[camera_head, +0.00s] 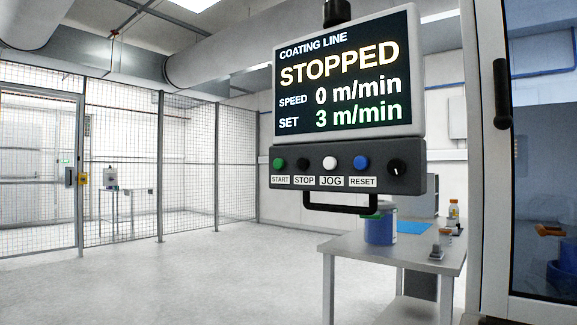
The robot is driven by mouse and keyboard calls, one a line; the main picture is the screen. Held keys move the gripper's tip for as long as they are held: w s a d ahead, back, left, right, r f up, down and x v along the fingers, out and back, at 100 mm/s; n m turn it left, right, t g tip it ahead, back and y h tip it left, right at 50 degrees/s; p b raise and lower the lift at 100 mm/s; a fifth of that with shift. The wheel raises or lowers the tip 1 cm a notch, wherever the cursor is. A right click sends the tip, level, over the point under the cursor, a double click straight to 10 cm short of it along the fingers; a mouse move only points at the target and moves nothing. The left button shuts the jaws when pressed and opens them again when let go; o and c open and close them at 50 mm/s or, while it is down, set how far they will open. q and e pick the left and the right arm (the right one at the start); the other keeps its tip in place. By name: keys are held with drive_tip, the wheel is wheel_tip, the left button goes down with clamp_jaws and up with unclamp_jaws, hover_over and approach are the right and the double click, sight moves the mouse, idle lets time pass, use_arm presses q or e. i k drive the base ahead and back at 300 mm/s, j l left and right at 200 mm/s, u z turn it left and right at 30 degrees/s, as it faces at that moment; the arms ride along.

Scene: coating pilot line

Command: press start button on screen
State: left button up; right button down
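The control panel hangs at the right of centre in the head view. Its screen (345,80) reads COATING LINE, STOPPED, SPEED 0 m/min, SET 3 m/min. Below the screen is a dark button strip. The green START button (278,164) is at its left end, above a START label. To its right are a black STOP button (303,164), a white JOG button (330,162), a blue RESET button (361,162) and a black knob (397,167). Neither of my grippers is in view.
A black handle (340,208) sticks out below the button strip. A grey table (350,246) behind the panel bears a blue container (379,230) and small bottles. A glazed cabinet door (541,150) stands at the right. Mesh fencing (187,165) is at the left; the floor before it is clear.

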sight(279, 163)
drive_tip(key=i+j+z, duration=0.2)
drive_tip(key=j, duration=0.15)
drive_tip(key=i+j+z, duration=0.2)
drive_tip(key=j, duration=0.15)
drive_tip(key=j+z, duration=0.2)
drive_tip(key=j, duration=0.15)
drive_tip(key=i+j+z, duration=0.2)
drive_tip(key=j, duration=0.2)
drive_tip(key=k, duration=0.05)
